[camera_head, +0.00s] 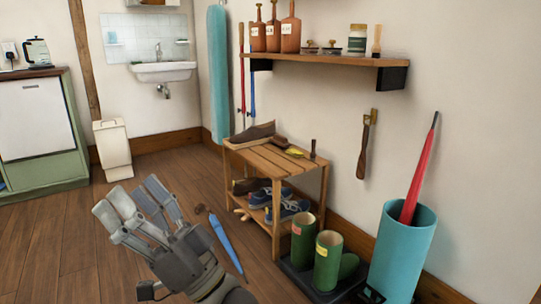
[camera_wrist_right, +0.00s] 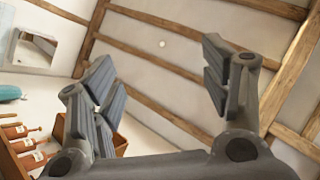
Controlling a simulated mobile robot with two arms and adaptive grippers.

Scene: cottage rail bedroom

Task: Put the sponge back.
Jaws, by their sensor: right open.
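A small yellow item (camera_head: 294,152), which looks like the sponge, lies on the top of the slatted wooden shoe rack (camera_head: 262,156), between a brown shoe and a small dark upright item. My right gripper (camera_head: 134,198) is open and empty, raised over the floor to the left of the rack and apart from it. In the right wrist view my open fingers (camera_wrist_right: 160,65) have only ceiling and wall between them. The sponge is not seen in that view. My left gripper is in neither view.
A wall shelf (camera_head: 325,61) with brown bottles (camera_head: 273,34) hangs above the rack. Green boots (camera_head: 327,260) and a teal bin (camera_head: 402,250) with a red umbrella stand at right. A blue long-handled item (camera_head: 226,243) is beside my gripper. The floor at left is open.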

